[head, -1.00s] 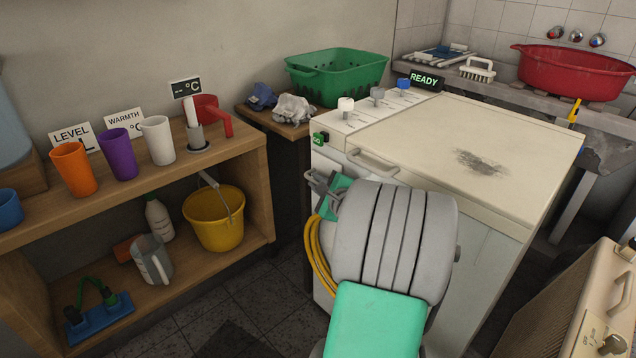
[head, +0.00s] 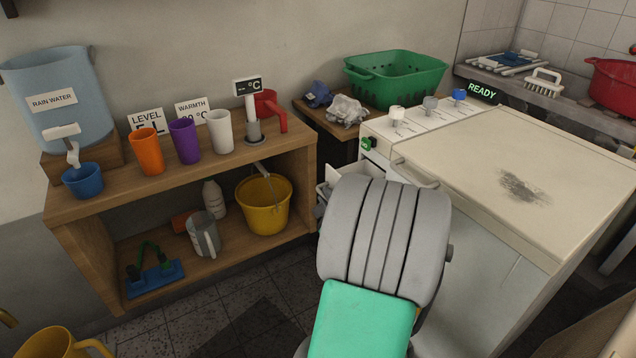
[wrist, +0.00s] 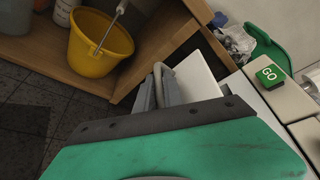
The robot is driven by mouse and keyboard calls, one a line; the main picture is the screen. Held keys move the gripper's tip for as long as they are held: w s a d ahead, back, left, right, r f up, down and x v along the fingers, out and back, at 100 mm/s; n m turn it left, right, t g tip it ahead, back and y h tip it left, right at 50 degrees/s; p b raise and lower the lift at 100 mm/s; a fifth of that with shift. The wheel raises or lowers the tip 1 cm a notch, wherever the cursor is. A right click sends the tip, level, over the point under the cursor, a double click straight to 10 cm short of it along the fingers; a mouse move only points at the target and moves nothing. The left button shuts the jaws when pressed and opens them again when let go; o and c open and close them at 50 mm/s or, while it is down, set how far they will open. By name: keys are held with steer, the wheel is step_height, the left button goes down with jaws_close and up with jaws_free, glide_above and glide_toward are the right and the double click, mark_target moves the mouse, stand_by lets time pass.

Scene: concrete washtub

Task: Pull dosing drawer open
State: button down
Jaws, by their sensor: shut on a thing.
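The dosing drawer (head: 337,173) is a pale box at the upper left front of the cream washing machine (head: 540,190). It sticks out from the machine's front, and my arm hides part of it. In the head view my arm hides most of the gripper.
A wooden shelf (head: 90,205) stands close to the left of the drawer, with a yellow bucket (head: 264,203) on its lower board. Cups and a rain water tank (head: 62,100) stand on top. A green basket (head: 396,78) is behind the machine. Tiled floor lies in front.

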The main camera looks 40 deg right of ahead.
steer(key=shift+a+f, duration=0.1)
steer(key=shift+a, duration=0.05)
steer(key=shift+s+f, duration=0.1)
steer(key=c, duration=1.5)
jaws_free()
steer(key=p+v, duration=0.1)
steer(key=v, duration=0.6)
steer(key=shift+s+a+r, duration=0.15)
steer(key=shift+s+r, duration=0.05)
steer(key=shift+s, duration=0.1)
